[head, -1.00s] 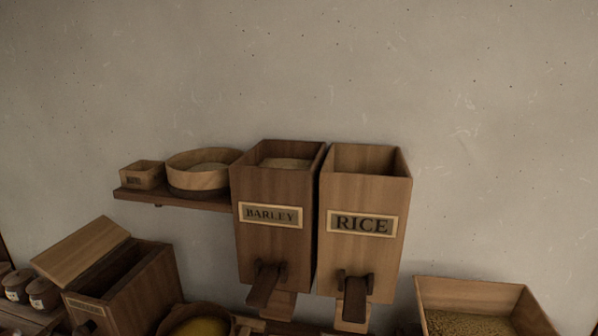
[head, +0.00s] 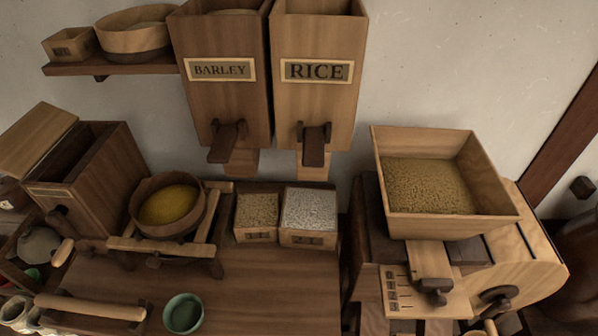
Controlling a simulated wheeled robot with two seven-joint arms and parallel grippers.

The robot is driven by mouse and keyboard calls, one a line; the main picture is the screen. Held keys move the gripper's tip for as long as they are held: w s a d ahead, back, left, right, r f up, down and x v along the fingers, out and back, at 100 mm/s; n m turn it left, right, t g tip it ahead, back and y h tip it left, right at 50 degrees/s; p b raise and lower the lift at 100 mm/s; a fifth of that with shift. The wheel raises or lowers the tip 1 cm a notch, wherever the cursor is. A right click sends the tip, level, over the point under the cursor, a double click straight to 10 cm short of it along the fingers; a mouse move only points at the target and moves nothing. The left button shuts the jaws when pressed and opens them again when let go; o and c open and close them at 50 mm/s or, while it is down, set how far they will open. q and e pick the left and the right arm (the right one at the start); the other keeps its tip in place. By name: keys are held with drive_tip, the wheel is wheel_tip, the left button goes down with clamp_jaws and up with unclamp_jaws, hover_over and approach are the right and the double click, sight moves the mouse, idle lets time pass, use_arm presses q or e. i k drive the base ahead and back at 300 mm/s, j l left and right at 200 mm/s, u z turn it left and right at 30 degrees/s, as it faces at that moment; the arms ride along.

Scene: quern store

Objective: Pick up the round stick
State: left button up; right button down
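A pale round wooden stick (head: 90,307) lies at the lower left of the head view, roughly level, with its right end at a dark support on the wooden worktop (head: 255,300). Another pale bar (head: 160,247) runs along the front of a stand that holds a round wooden sieve (head: 143,203) with yellow grain. I cannot tell for certain which of the two the task names; the lower one looks rounder. Neither of my grippers is in view.
A green bowl (head: 183,313) stands just right of the lower stick. Two small boxes of grain, one tan (head: 256,235) and one white (head: 308,238), sit behind. A hopper (head: 465,227) of grain stands right. The worktop's middle is clear.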

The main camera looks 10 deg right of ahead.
sight(115, 311)
drive_tip(key=u, duration=1.6)
drive_tip(key=z, duration=1.95)
drive_tip(key=u, duration=1.95)
drive_tip(key=z, duration=0.35)
